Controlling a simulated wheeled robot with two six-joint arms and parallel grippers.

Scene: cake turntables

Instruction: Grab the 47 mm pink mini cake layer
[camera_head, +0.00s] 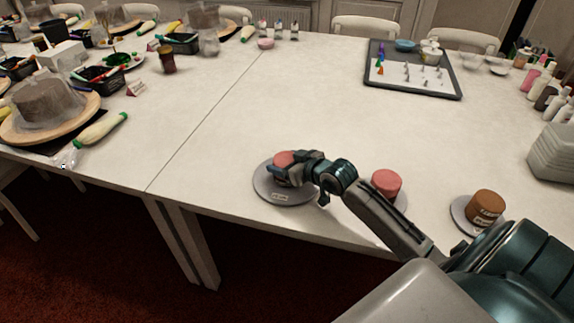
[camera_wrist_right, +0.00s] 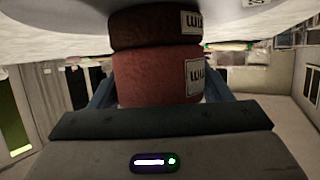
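Labels on both show only partly. My right gripper (camera_head: 285,172) is at the pink layer, one finger on each side in the right wrist view (camera_wrist_right: 160,90). Whether the fingers press on it is not clear. Another pink layer (camera_head: 386,182) stands to the right, partly behind my arm. My left gripper is not in view.
A brown cake (camera_head: 486,203) stands on a grey disc at right. A dark-rimmed tray (camera_head: 452,92) with nozzles and bowls lies at the back. Covered cakes (camera_head: 45,98) and a rolling pin (camera_head: 101,129) are at left. The table's middle is clear.

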